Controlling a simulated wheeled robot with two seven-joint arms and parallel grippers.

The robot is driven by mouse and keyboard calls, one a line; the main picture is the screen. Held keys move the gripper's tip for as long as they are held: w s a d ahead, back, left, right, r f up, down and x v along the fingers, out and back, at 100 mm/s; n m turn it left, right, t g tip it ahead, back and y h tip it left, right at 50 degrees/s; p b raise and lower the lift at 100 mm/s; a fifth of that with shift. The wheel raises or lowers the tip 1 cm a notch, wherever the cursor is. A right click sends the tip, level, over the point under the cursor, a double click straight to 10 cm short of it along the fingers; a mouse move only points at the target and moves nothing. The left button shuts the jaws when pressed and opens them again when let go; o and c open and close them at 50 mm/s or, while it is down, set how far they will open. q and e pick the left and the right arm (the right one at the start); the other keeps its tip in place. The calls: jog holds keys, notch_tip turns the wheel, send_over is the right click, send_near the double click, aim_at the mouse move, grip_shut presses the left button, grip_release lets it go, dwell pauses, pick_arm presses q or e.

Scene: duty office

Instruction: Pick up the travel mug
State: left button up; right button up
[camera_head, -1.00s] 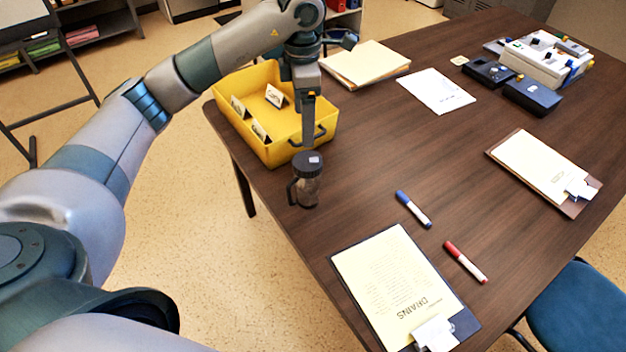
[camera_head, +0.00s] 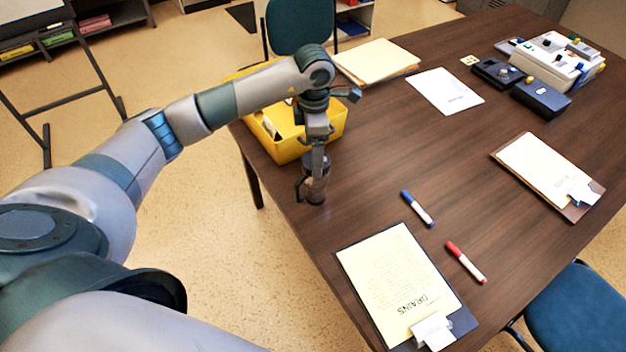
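The travel mug (camera_head: 316,188) is dark, with a handle on its left side. It stands upright near the table's left edge, in front of the yellow bin. My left gripper (camera_head: 318,170) points down at the mug's top, with its fingers over the lid area and partly hiding it. I cannot tell whether the fingers are closed on the mug or only around it. My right gripper is not in view.
The yellow bin (camera_head: 290,150) stands close behind the mug, partly hidden by my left arm. A blue marker (camera_head: 417,208), a red marker (camera_head: 466,262) and a clipboard (camera_head: 395,280) lie to the right and front. The table (camera_head: 400,150) is clear right of the mug.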

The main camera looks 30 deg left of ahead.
aim_at(310, 186)
pick_arm(q)
jog(key=shift+f, duration=0.95)
jog(key=shift+s+d+f+p, duration=0.1)
jog(key=shift+f+p, duration=0.65)
jog(key=shift+p, duration=0.35)
notch_tip(310, 186, down, 4)
jog(key=shift+r+p, duration=0.15)
jog(key=shift+p, duration=0.5)
jog(key=shift+c, duration=0.3)
jog(key=c, duration=1.7)
jog(key=shift+r, duration=0.15)
